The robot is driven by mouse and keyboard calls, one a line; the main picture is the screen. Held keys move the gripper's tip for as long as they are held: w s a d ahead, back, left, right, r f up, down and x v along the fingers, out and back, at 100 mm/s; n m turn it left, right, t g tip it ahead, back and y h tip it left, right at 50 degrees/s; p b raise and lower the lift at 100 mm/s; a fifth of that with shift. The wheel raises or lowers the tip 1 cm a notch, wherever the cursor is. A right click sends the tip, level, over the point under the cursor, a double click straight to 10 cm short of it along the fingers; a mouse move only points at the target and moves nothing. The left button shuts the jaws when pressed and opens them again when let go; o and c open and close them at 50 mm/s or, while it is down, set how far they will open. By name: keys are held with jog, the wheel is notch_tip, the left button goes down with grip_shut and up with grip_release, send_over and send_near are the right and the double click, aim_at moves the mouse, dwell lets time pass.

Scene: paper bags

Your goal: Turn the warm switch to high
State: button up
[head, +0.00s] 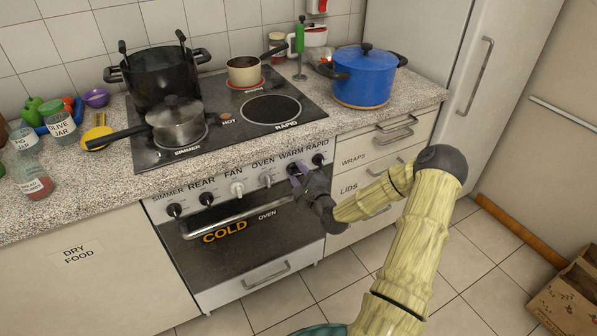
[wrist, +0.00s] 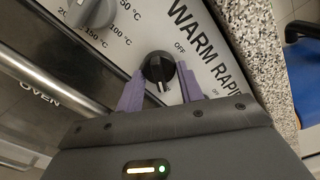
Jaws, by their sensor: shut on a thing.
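The warm switch is a round black knob (wrist: 158,66) on the oven's front panel, beside the printed word WARM. A pale mark on it points down in the wrist view, away from the printed OFF at its upper right. My gripper (wrist: 160,82) has its two purple fingers on either side of the knob, shut on it. In the head view my gripper (head: 299,175) is at the panel below the WARM label and hides most of that knob. Any high marking is hidden behind my gripper.
The rapid knob (head: 318,159) is just right of my gripper; the oven knob (head: 266,180) is to its left. The oven door handle (head: 225,219) sticks out below. Pots stand on the stove top (head: 225,115), and a blue pot (head: 368,78) is on the right counter.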

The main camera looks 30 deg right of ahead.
jog(key=shift+f, duration=0.1)
dwell(0.3)
jog(key=o, duration=1)
jog(key=shift+s, duration=0.1)
jog(key=s, duration=1.7)
jog(key=shift+s+d, duration=0.15)
jog(key=shift+d, duration=0.15)
